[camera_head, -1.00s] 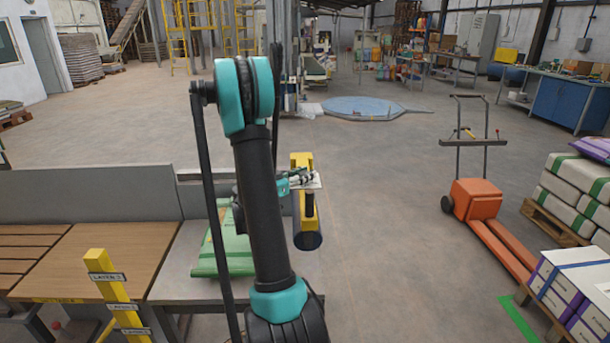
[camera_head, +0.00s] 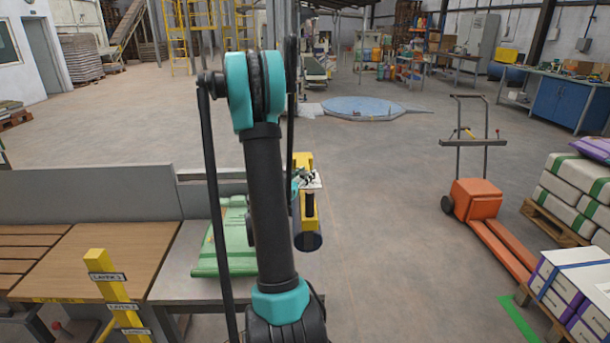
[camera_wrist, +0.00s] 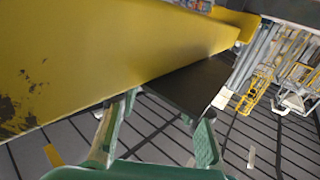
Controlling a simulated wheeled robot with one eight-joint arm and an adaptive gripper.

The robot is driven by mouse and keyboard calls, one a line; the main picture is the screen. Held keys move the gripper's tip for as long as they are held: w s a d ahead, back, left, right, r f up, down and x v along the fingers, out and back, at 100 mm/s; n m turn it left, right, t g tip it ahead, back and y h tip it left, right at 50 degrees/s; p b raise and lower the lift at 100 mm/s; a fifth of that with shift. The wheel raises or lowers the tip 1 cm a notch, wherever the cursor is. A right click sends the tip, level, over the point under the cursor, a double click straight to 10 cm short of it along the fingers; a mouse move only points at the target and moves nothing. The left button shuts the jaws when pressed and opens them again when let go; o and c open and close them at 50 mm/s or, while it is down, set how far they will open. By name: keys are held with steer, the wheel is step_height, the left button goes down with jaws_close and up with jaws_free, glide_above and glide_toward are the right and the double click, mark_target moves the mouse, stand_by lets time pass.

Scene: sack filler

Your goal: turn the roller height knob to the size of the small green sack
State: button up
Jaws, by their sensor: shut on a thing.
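In the head view the yellow roller height post (camera_head: 304,213) stands at the right end of the grey table, with a black round end low on it. The green sack (camera_head: 222,262) lies flat on the table, partly hidden by my arm. In the wrist view a large yellow face fills the upper left. My gripper (camera_wrist: 165,112) has its green fingers on either side of a dark part, which appears to be the knob (camera_wrist: 190,88), and is shut on it. In the head view my arm hides most of the gripper. The size marks cannot be read.
A yellow post with layer labels (camera_head: 112,290) stands at the near left beside a wooden-topped table (camera_head: 85,255). An orange pallet truck (camera_head: 475,200) and stacked sacks (camera_head: 570,190) stand at right. The floor between post and truck is clear.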

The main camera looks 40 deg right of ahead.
mark_target(305, 173)
steer(key=o, duration=1.2)
steer(key=shift+r, duration=0.1)
steer(key=shift+r, duration=4.9)
